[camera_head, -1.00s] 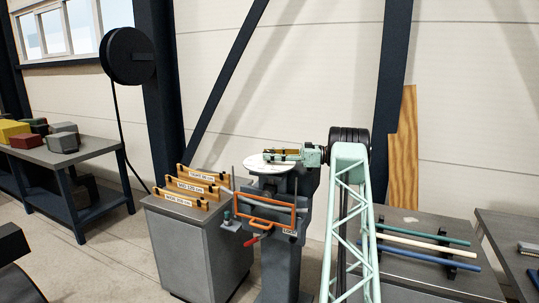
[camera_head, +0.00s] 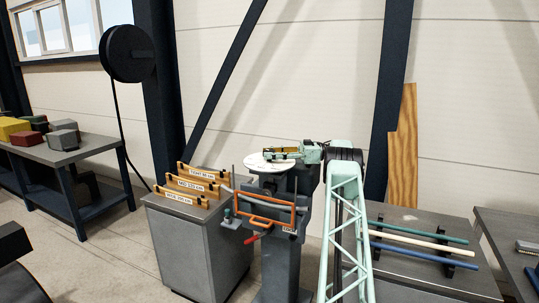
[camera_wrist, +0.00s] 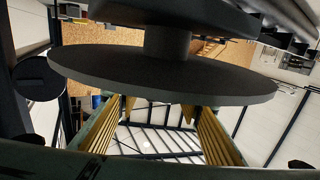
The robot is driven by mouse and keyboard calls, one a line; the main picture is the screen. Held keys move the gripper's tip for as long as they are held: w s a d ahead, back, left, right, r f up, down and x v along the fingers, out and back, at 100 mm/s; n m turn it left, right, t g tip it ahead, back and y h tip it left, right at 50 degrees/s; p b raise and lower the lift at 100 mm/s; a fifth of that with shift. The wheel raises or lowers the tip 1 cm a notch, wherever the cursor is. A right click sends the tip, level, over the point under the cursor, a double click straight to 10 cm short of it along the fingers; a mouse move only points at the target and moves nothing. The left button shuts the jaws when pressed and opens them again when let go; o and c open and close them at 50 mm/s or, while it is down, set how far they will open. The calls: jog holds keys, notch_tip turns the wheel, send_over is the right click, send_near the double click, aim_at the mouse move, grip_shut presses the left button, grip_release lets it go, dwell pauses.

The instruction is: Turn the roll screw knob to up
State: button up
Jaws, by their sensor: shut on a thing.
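The bending machine (camera_head: 280,240) stands in the middle of the head view, with a pale round dial plate (camera_head: 258,164) on top. My gripper (camera_head: 283,152) lies level just above this plate, reaching in from the right. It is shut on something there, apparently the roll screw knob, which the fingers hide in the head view. In the wrist view the yellow-ribbed fingers of my gripper (camera_wrist: 158,112) reach up to a wide dark disc (camera_wrist: 165,75) on a short shaft. The knob's pointing direction cannot be read.
A grey cabinet with labelled yellow-black holders (camera_head: 200,190) stands left of the machine. An orange frame (camera_head: 265,215) is on the machine's front. A rack of coloured rods (camera_head: 425,240) lies on the right bench. A bench with blocks (camera_head: 75,150) stands far left.

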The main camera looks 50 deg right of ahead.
aim_at(284, 160)
jog(key=shift+r, duration=0.1)
jog(key=o, duration=0.8)
jog(key=shift+a, duration=0.1)
jog(key=shift+o, duration=0.2)
jog(key=shift+v, duration=3.6)
jog(key=shift+o, duration=0.2)
jog(key=shift+s, duration=0.1)
